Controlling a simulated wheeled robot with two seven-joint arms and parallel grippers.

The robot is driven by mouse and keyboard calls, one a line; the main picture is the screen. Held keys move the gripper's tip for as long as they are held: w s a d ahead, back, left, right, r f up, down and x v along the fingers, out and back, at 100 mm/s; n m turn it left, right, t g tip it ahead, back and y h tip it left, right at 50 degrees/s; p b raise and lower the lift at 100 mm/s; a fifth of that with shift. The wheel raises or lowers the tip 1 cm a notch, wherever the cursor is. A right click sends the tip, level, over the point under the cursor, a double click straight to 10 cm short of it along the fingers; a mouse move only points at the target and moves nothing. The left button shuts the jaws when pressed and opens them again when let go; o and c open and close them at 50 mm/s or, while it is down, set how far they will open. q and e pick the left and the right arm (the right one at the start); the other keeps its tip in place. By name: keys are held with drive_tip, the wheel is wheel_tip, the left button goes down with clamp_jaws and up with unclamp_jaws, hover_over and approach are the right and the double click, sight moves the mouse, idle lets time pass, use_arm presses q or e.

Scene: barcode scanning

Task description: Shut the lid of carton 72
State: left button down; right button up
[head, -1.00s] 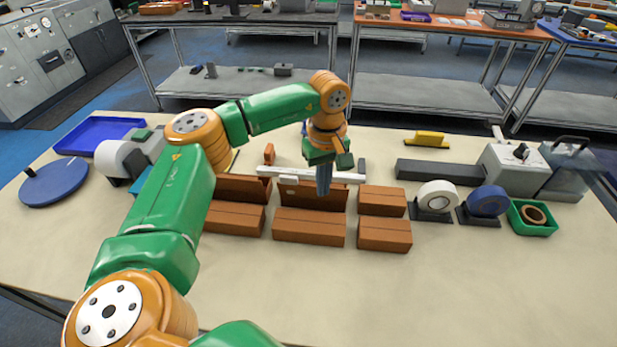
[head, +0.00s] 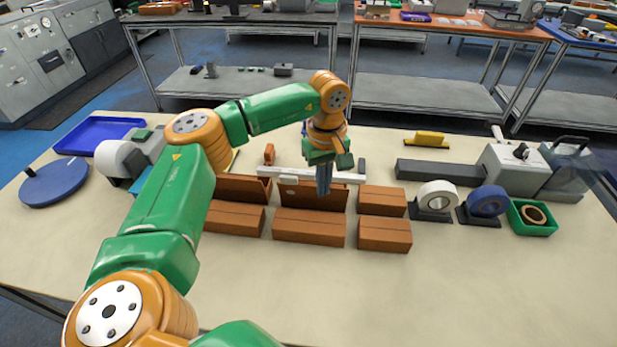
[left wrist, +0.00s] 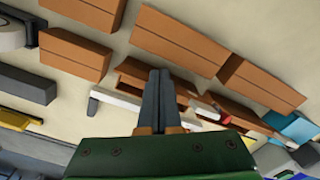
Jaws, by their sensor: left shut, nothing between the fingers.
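Small brown cartons stand in two rows on the bench; I cannot read any number, so I cannot tell which is carton 72. The back-middle carton (head: 298,195) and back-left carton (head: 240,188) show raised flaps or lids. The back-right carton (head: 382,200) and the front-left (head: 235,218), front-middle (head: 309,227) and front-right (head: 385,234) cartons look closed. My left gripper (head: 323,191) points down, shut and empty, at the back-middle carton, hiding part of it. In the left wrist view, its fingertips (left wrist: 158,76) overlap that open carton (left wrist: 133,72); contact is unclear. My right gripper is not in view.
A white bar (head: 275,173) lies behind the back row. Right are a dark slab (head: 435,172), a white tape roll (head: 437,196), a blue roll (head: 487,200) and a green tray (head: 518,228). A blue disc (head: 55,183) lies left. The front bench is clear.

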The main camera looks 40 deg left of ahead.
use_arm(q)
wheel_tip(320, 180, down, 3)
drive_tip(key=shift+f+b, duration=0.2)
drive_tip(key=shift+b, duration=0.9)
wheel_tip(320, 180, up, 5)
drive_tip(key=p, duration=0.4)
